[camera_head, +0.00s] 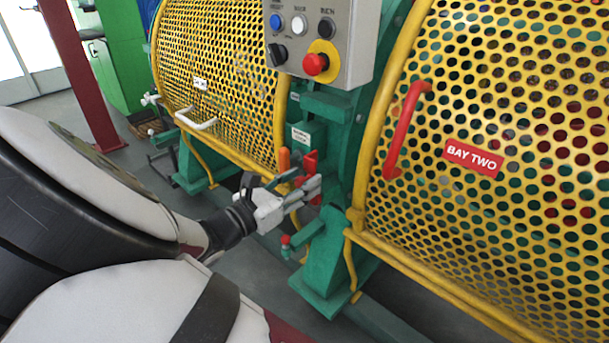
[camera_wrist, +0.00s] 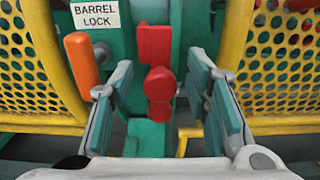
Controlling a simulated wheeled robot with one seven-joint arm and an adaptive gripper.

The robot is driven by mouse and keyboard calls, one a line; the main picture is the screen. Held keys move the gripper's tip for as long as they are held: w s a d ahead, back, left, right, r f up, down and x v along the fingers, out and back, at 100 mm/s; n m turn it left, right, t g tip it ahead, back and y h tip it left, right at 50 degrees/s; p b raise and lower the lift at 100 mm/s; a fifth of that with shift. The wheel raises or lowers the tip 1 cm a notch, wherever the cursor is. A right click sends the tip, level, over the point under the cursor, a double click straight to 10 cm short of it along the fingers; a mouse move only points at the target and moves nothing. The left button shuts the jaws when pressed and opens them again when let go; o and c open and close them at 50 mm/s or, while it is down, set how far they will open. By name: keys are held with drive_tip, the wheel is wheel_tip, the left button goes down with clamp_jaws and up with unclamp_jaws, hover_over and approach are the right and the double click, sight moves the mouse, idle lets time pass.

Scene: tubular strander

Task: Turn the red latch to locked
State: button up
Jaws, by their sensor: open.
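The red latch (camera_wrist: 154,82) sits on a green post below a white "BARREL LOCK" label (camera_wrist: 97,14). In the wrist view it stands roughly upright, with a rounded lower part. It also shows in the head view (camera_head: 311,163), partly hidden by my gripper (camera_head: 303,192). My gripper (camera_wrist: 163,72) is open, with one padded finger on each side of the latch in the wrist view. Gaps show between the latch and both fingers; I cannot tell how deep the latch reaches between them.
An orange handle (camera_wrist: 82,62) stands close to my left finger. Yellow perforated guards (camera_head: 222,75) flank the post; the right one has a red handle (camera_head: 403,130) and a "BAY TWO" sign (camera_head: 473,157). A control box (camera_head: 347,45) hangs above. A red-knobbed lever (camera_head: 286,240) is below.

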drive_tip(key=shift+w+d, duration=0.15)
drive_tip(key=shift+w, duration=0.05)
clamp_jaws()
